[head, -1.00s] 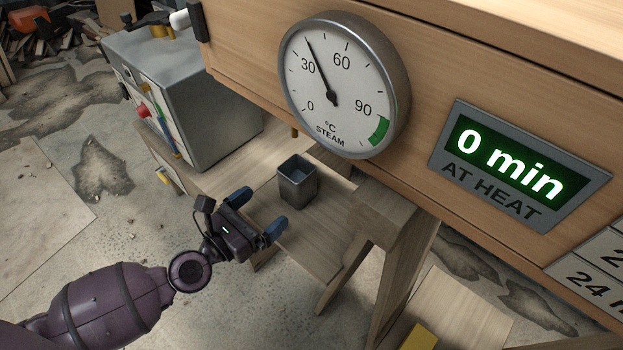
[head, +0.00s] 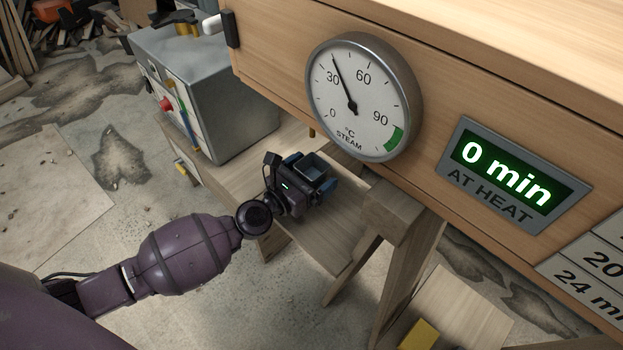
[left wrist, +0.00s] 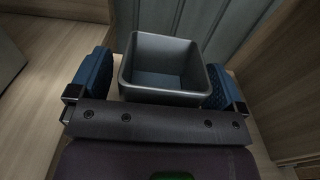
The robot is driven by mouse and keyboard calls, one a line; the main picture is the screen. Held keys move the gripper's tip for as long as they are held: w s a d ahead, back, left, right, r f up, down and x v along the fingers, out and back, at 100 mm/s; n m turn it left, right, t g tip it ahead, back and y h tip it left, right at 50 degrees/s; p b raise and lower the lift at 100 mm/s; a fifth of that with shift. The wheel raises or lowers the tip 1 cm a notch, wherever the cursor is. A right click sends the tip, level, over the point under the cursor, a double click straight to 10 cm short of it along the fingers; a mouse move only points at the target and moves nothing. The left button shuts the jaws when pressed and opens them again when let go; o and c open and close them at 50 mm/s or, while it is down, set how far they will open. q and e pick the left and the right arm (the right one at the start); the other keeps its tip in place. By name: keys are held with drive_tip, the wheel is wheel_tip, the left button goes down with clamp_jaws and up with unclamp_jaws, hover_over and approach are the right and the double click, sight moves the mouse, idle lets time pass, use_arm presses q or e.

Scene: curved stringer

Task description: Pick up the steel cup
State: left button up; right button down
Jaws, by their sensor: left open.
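The steel cup (head: 313,164) is a square, open-topped grey vessel on the low wooden shelf under the steam box. It stands upright and looks empty inside. My left gripper (head: 312,182) is at the cup, with a blue-padded finger on each side of it. In the left wrist view the cup (left wrist: 163,90) sits between the two blue fingers of my left gripper (left wrist: 160,85). The gripper is open, and a gap shows at the left finger; the right finger is very close to the cup. The cup's lower part is hidden by the gripper. My right gripper is not in view.
The wooden steam box with a gauge (head: 364,97) and an "0 min" display (head: 512,172) overhangs the shelf (head: 337,237). A grey metal unit (head: 205,90) stands to the left. A wooden trestle (head: 395,215) is close on the right.

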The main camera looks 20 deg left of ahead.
use_arm(q)
drive_tip(key=shift+c, duration=0.3)
drive_tip(key=c, duration=1)
drive_tip(key=shift+c, duration=0.4)
drive_tip(key=shift+r, duration=0.15)
